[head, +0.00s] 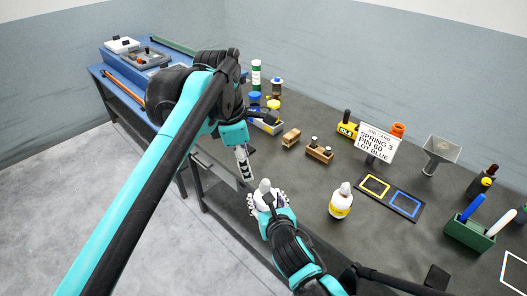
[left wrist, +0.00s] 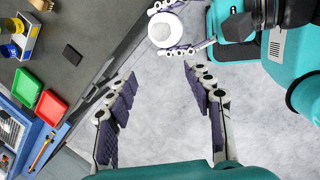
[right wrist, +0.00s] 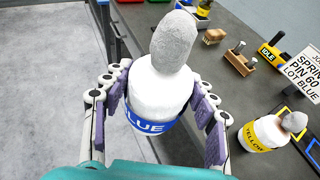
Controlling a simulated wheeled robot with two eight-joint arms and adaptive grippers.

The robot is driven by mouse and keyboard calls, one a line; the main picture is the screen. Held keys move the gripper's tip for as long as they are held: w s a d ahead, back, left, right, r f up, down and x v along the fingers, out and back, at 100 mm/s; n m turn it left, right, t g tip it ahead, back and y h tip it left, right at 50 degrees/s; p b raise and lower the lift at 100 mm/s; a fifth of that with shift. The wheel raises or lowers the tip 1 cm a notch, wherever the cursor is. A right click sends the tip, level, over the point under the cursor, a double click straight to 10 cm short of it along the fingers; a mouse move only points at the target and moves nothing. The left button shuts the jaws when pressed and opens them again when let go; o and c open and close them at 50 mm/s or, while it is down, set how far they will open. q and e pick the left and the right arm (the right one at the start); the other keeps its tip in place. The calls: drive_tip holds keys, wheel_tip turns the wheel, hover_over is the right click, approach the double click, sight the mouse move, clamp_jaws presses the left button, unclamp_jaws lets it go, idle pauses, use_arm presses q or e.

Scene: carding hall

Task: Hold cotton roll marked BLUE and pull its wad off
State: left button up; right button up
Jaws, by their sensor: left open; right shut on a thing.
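The cotton roll marked BLUE (right wrist: 150,125) is white with a blue band reading "LUE", its first letter hidden. A grey rounded wad (right wrist: 174,40) sits in its top. My right gripper (right wrist: 160,92) is shut around the roll's sides and holds it upright near the table's front edge. The roll also shows in the head view (head: 264,188) and from above in the left wrist view (left wrist: 165,32). My left gripper (left wrist: 160,85) is open and empty. In the head view the left gripper (head: 243,163) is just up and left of the roll, apart from the wad.
A roll marked YELLOW (head: 341,203) with its own wad stands on the dark table (head: 310,195). Behind it are a mat with yellow and blue squares (head: 388,205), a sign reading "LOT BLUE" (head: 376,143) and a wooden block (head: 319,152). Open floor lies front left.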

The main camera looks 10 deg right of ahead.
sight(269, 179)
use_arm(q)
drive_tip(key=d+r+n+g, duration=0.1)
drive_tip(key=d+n, duration=0.2)
drive_tip(key=d, duration=0.2)
drive_tip(key=shift+n, duration=0.3)
drive_tip(key=f, duration=0.3)
drive_tip(key=w+d+f, duration=0.1)
drive_tip(key=f, duration=0.7)
drive_tip(key=shift+w+d+f, duration=0.15)
drive_tip(key=shift+w+f, duration=0.05)
drive_tip(key=shift+f, duration=0.05)
clamp_jaws()
drive_tip(key=shift+r, duration=0.2)
drive_tip(key=shift+r, duration=0.95)
